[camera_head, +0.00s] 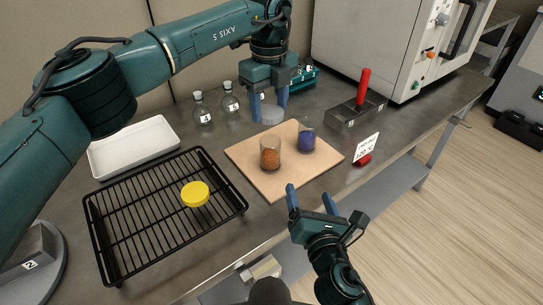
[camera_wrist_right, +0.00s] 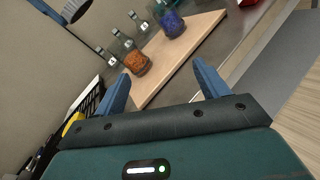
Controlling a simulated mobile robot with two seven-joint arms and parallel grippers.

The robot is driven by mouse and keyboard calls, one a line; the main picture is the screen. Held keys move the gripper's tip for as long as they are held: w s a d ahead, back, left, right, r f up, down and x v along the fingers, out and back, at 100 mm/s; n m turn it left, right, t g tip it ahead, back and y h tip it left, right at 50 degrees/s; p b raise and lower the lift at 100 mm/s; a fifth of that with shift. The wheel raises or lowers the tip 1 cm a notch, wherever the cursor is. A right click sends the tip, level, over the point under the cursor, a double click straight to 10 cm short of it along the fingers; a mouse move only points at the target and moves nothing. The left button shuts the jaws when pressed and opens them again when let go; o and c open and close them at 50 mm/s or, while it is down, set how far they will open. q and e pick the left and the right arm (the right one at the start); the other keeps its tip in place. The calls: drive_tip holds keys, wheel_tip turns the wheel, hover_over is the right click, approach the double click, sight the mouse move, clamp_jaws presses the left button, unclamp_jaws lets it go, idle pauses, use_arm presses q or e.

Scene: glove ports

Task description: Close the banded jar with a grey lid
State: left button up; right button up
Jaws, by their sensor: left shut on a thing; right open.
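My left gripper (camera_head: 269,105) is shut on a grey lid (camera_head: 271,115), held just behind the wooden board (camera_head: 262,185). In the right wrist view a grey round thing (camera_wrist_right: 75,10), apparently this lid, shows beside a blue finger. Two glass jars stand upright and without lids on the board: one with orange contents (camera_head: 270,159), one with blue-purple contents (camera_head: 306,141). Both also show in the right wrist view, orange (camera_wrist_right: 137,64) and blue (camera_wrist_right: 172,23). I cannot make out a band on either jar. My right gripper (camera_head: 310,199) is open and empty in front of the board.
A yellow lid (camera_head: 195,194) lies on a black wire rack (camera_head: 150,230) at the left. A white tray (camera_head: 133,148) lies behind it. Numbered flasks (camera_head: 203,112) stand at the back. A metal box (camera_head: 355,113) with a red handle and a small sign (camera_head: 367,148) are at right.

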sight(273, 161)
use_arm(q)
drive_tip(key=shift+n, duration=0.3)
use_arm(e)
drive_tip(key=a+n+y, duration=0.1)
drive_tip(key=n, duration=0.1)
drive_tip(key=a+n+y, duration=0.1)
drive_tip(key=a+n, duration=0.1)
drive_tip(key=a+n+y, duration=0.1)
drive_tip(key=n, duration=0.2)
drive_tip(key=shift+w+a+r+t, duration=0.1)
drive_tip(key=shift+a+r+t, duration=0.15)
drive_tip(key=shift+r+t, duration=0.1)
drive_tip(key=x, duration=1.2)
drive_tip(key=shift+c, duration=0.2)
drive_tip(key=c, duration=1.4)
use_arm(q)
drive_tip(key=shift+f, duration=2.45)
drive_tip(key=shift+f, duration=0.1)
drive_tip(key=shift+f, duration=0.8)
